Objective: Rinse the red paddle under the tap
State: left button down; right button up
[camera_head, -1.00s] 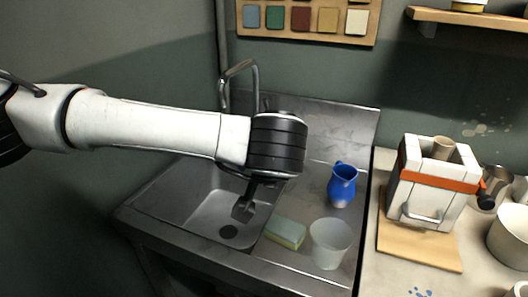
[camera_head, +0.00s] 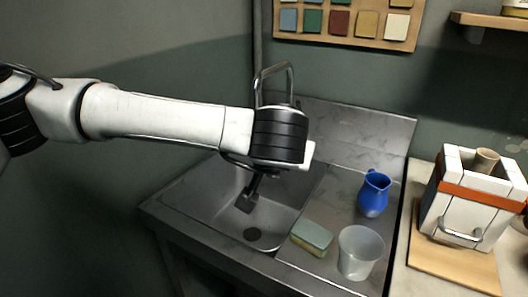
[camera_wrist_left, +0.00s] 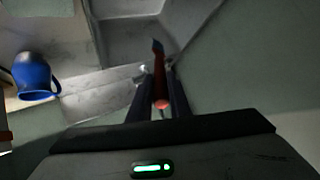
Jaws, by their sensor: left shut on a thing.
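My left gripper (camera_head: 248,201) hangs over the sink basin, its dark fingers pointing down. In the left wrist view the fingers (camera_wrist_left: 160,98) are shut on the red paddle (camera_wrist_left: 160,75). Its red rounded end faces the camera, and its far end looks dark or bluish. I cannot make out the paddle in the head view, where the wrist and fingers hide it. The metal tap (camera_head: 276,72) arches up behind my left wrist, and its lower part is hidden. No water can be seen. The sink (camera_head: 205,205) has a dark drain below the gripper. My right gripper is out of view.
On the drainboard right of the basin are a green-yellow sponge (camera_head: 312,237), a clear cup (camera_head: 358,252) and a blue jug (camera_head: 374,194), also in the wrist view (camera_wrist_left: 35,75). A white block box with an orange strap (camera_head: 465,200) stands further right.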

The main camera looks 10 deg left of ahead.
pick_arm(q)
jog(key=shift+d, duration=0.15)
jog(key=shift+w+d+b, duration=0.3)
jog(key=shift+d, duration=0.15)
jog(key=shift+s+a, duration=0.1)
jog(key=shift+a, duration=0.1)
jog(key=shift+s+a+b, duration=0.25)
jog(key=shift+a+b, duration=0.1)
jog(key=shift+a, duration=0.05)
jog(key=shift+w+d, duration=0.1)
jog(key=shift+d, duration=0.05)
jog(key=shift+w+d, duration=0.2)
jog(key=shift+d, duration=0.2)
jog(key=shift+a+b, duration=0.1)
jog(key=shift+b, duration=0.2)
